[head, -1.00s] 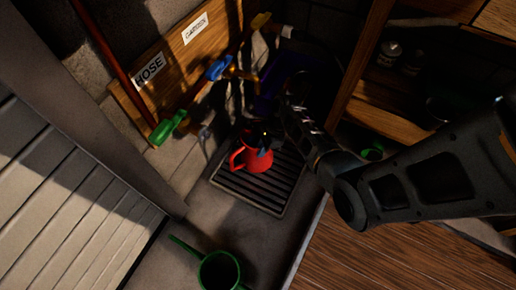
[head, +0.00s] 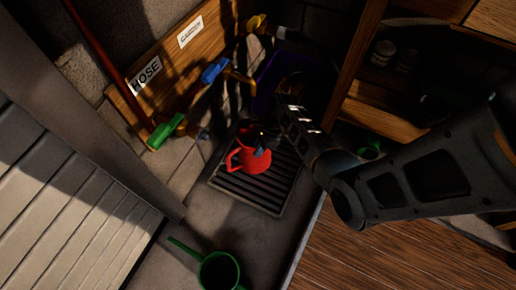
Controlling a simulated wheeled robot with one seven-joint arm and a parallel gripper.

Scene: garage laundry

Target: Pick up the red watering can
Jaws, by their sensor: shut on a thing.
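The red watering can (head: 254,161) is in the middle of the head view, over the black slatted drain grate (head: 250,191). Its handle loop shows on its left side. My gripper (head: 262,146) reaches in from the right and is shut on the can near its top. The dark fingers and the shadow hide the can's upper part. I cannot tell whether the can's base touches the grate.
A green watering can (head: 219,271) stands on the concrete at the front. A wooden board (head: 172,68) with labels, green and blue tap handles is on the wall behind. A wooden shelf (head: 385,122) stands right. A slatted pale panel (head: 70,190) is left.

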